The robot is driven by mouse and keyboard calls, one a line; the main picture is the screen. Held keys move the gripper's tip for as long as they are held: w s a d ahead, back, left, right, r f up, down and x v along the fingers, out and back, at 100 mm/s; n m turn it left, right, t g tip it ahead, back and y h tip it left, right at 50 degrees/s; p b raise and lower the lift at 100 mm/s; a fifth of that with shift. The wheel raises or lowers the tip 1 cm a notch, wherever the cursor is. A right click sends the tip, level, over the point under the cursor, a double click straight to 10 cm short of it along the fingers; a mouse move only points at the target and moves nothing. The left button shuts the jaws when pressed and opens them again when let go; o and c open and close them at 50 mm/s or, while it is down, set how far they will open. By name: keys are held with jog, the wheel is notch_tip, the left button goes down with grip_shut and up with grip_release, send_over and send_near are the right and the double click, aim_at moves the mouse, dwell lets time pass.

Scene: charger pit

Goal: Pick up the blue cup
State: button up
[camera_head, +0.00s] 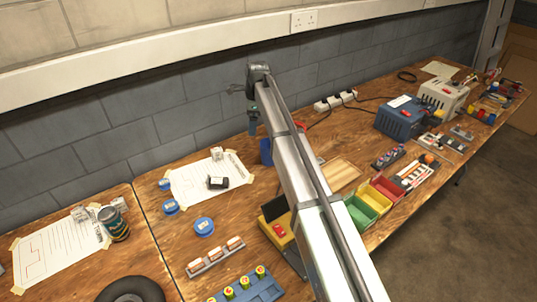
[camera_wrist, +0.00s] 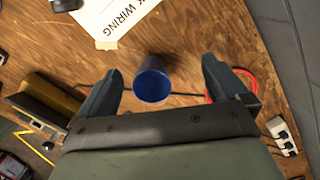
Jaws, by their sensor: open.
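The blue cup (camera_wrist: 152,82) stands on the wooden bench in the wrist view, with its round open mouth toward the camera. My gripper (camera_wrist: 161,66) is open, with one finger to the left of the cup and one to the right. There are gaps between the cup and both fingers in the picture. In the head view, part of the blue cup (camera_head: 265,152) shows beside my arm, which hides the rest. My gripper (camera_head: 253,122) hangs above the cup there, near the wall.
A taped paper sheet (camera_head: 203,178) lies left of the cup. A white power strip (camera_head: 335,101) and cables lie to its right; a red cable loop (camera_wrist: 245,80) is near my right finger. Coloured bins (camera_head: 367,205) and a wooden tray (camera_head: 338,174) are nearby.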

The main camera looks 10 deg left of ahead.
aim_at(268, 151)
jog(key=d, duration=0.3)
jog(key=shift+w+d+r, duration=0.15)
jog(key=shift+w, duration=0.1)
jog(key=d+f, duration=0.1)
jog(key=f, duration=0.3)
jog(key=s+d+f+n+h, duration=0.1)
jog(key=f, duration=0.4)
jog(key=d+f+n, duration=0.1)
jog(key=f, duration=0.3)
jog(key=shift+s+f, duration=0.35)
jog(key=shift+f, duration=0.05)
jog(key=shift+c, duration=0.3)
jog(key=c, duration=0.9)
